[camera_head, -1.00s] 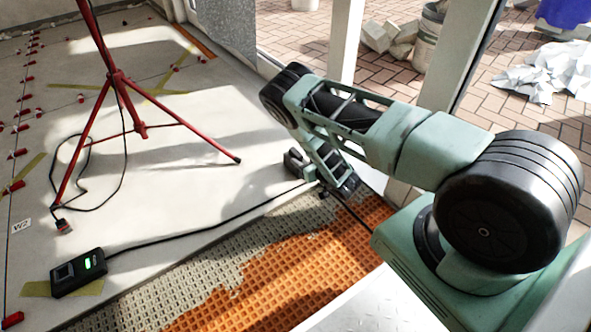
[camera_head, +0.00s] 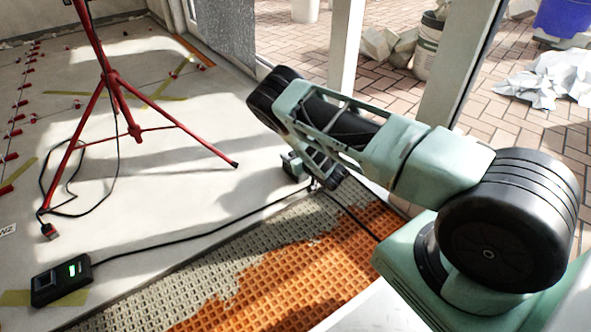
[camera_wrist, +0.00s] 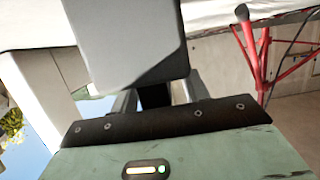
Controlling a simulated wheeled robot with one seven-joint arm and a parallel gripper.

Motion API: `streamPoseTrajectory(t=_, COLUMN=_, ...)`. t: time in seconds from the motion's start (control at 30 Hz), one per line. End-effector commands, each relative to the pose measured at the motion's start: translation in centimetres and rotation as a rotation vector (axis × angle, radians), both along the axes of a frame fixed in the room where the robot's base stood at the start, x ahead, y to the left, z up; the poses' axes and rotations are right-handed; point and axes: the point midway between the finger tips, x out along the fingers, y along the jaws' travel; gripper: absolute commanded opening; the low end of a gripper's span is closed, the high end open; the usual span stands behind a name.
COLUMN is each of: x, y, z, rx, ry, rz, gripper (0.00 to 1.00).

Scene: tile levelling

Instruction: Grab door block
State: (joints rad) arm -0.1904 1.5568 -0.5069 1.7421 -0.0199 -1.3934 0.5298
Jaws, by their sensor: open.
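My gripper (camera_wrist: 157,96) shows in the wrist view, with its green housing at the bottom and two grey fingers standing apart beyond a dark band. A large smooth grey block-like shape (camera_wrist: 125,40) covers the top middle of that view and hides the fingers' far ends. I cannot tell whether it is the door block. Between the fingers is a dark patch. In the head view my arm's far end (camera_head: 293,166) is low beside the glazed opening, a small dark and green shape partly behind my arm. No door block can be made out for sure there.
A red tripod (camera_head: 115,85) stands on the pale floor at left. A black device (camera_head: 60,280) with a green light trails a cable (camera_head: 200,235) along the orange matting (camera_head: 290,270). A post (camera_head: 346,45), a bucket (camera_head: 428,48) and white rubble (camera_head: 550,78) are at right.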

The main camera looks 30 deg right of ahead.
Motion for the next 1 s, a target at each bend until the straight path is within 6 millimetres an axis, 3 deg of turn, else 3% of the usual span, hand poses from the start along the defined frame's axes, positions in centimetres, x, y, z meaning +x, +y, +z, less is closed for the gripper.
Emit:
streamPoseTrajectory(t=0.07, x=0.0, y=0.0, z=0.0, rx=0.0, ry=0.0, rz=0.0, gripper=0.45)
streamPoseTrajectory(t=0.23, x=0.0, y=0.0, z=0.0, rx=0.0, ry=0.0, rz=0.0, gripper=0.0)
streamPoseTrajectory(t=0.63, x=0.0, y=0.0, z=1.0, rx=0.0, ry=-0.002, rz=-0.001, gripper=0.0)
streamPoseTrajectory(t=1.0, x=0.0, y=0.0, z=7.3, rx=0.0, ry=-0.003, rz=-0.001, gripper=0.0)
